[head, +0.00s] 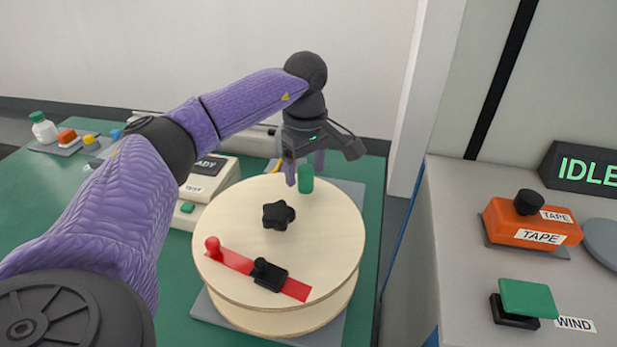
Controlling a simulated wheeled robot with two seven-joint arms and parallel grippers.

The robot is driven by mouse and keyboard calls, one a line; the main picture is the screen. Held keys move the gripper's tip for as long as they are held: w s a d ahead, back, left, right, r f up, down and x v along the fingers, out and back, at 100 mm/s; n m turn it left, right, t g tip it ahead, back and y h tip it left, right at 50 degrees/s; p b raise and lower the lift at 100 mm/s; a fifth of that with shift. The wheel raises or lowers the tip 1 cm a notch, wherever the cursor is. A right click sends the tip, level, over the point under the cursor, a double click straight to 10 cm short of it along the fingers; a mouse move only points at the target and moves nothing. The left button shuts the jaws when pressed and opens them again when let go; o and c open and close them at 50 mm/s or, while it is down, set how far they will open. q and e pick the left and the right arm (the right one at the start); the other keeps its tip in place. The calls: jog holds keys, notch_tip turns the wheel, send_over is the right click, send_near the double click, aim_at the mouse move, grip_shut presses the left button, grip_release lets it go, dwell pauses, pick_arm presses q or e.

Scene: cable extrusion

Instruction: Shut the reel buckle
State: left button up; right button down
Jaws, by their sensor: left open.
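The wooden reel (325,235) lies flat, with a black star knob (278,215) at its centre. A red strap (236,262) crosses the near part of its top, with a red ball knob (212,245) at its left end. The black buckle (270,276) sits on the strap, with a small raised black knob at its left; I cannot tell whether it is latched. My left gripper (305,172) is open and points down over the reel's far edge, its fingers close to an upright green peg (306,180). My right gripper is out of view.
A machine with a small display (208,167) stands left of the reel on the green table (50,195). Small bottles and blocks are at the far left. The right bench (450,200) holds an orange tape block (515,222), a green wind button (528,297) and an IDLE sign (585,172).

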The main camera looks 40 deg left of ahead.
pick_arm(q)
jog(key=shift+f, duration=0.8)
jog(key=shift+c, duration=0.4)
jog(key=c, duration=0.5)
grip_shut()
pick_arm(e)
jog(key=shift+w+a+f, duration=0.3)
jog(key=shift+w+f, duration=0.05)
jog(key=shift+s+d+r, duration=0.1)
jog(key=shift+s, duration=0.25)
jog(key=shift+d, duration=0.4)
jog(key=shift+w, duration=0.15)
